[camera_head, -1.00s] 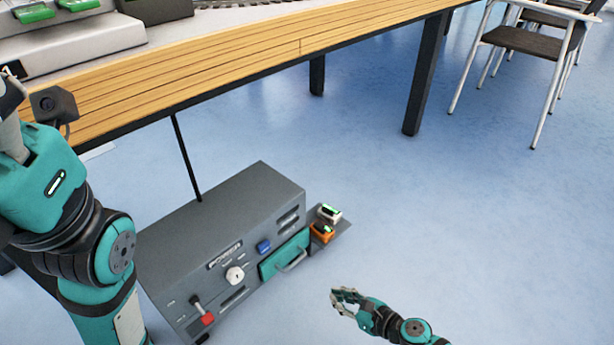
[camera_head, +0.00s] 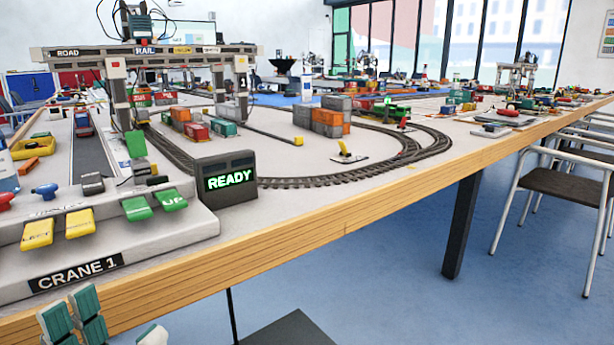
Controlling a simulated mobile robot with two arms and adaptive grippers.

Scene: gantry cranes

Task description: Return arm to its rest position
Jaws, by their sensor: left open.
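My left gripper (camera_head: 82,322) shows at the bottom left of the head view, its teal fingers pointing up in front of the table's wooden edge. It is open, and I see nothing between its fingers. The rest of my left arm is out of the frame. My right arm and gripper are not in view.
A long table (camera_head: 325,235) holds the Crane 1 panel (camera_head: 160,228) with yellow and green keys, a display reading READY (camera_head: 228,180), a gantry crane (camera_head: 150,52) and curved rail track (camera_head: 330,180). A chair (camera_head: 560,185) stands at the right.

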